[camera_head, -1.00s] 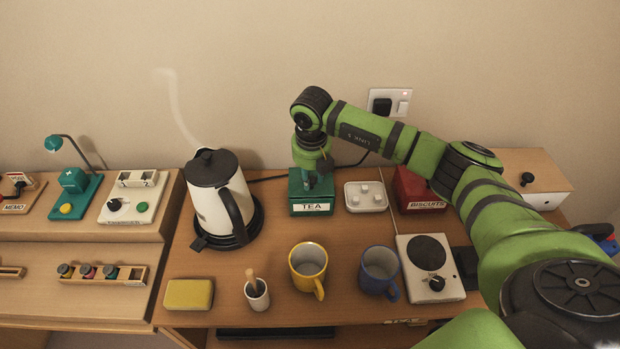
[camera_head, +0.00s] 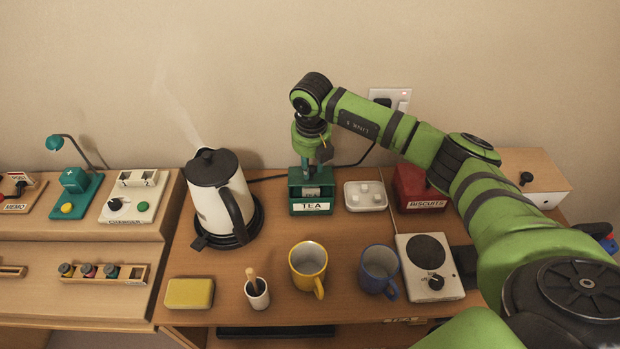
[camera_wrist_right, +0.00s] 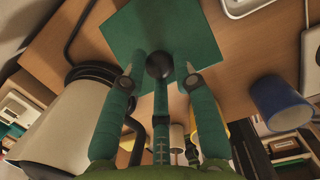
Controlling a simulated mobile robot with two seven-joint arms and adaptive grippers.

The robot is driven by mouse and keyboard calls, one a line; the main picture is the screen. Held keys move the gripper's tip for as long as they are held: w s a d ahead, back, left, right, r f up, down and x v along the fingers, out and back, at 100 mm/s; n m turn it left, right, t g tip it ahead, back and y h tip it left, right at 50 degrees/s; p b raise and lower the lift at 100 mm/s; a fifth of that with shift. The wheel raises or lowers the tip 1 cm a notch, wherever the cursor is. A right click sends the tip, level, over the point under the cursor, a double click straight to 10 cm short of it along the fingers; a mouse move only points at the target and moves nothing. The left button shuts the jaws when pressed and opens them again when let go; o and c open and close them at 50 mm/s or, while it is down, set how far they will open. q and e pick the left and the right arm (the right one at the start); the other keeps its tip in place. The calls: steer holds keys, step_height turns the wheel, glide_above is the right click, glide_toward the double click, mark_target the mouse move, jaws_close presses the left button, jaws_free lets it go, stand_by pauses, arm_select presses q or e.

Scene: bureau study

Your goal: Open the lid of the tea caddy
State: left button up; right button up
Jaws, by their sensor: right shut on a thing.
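The green tea caddy (camera_head: 312,207) with its white TEA label stands at the back of the desk, below the wall socket. Its lid (camera_head: 295,177) is raised at the front, and a gap with something pale inside shows between lid and box. In the wrist view the lid (camera_wrist_right: 140,28) is a green square plate with a dark round knob (camera_wrist_right: 160,64). My right gripper (camera_head: 314,163) is above the caddy, its fingers shut on the knob; they also show in the wrist view (camera_wrist_right: 160,75). My left gripper is out of view.
A kettle (camera_head: 222,200) stands left of the caddy. A white tray (camera_head: 365,197) and red biscuit tin (camera_head: 415,190) are to its right. A yellow mug (camera_head: 307,268) and blue mug (camera_head: 378,270) stand in front. A bare strip of desk lies between mugs and caddy.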

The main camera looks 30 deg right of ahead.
steer(key=shift+w+d+r, duration=0.2)
steer(key=shift+w+r, duration=0.2)
steer(key=shift+w+d+r, duration=0.2)
steer(key=shift+w+r, duration=0.15)
steer(key=shift+w, duration=0.2)
steer(key=shift+w+d+r+b, duration=0.25)
steer(key=shift+w+r+b, duration=0.05)
steer(key=shift+w+b, duration=0.1)
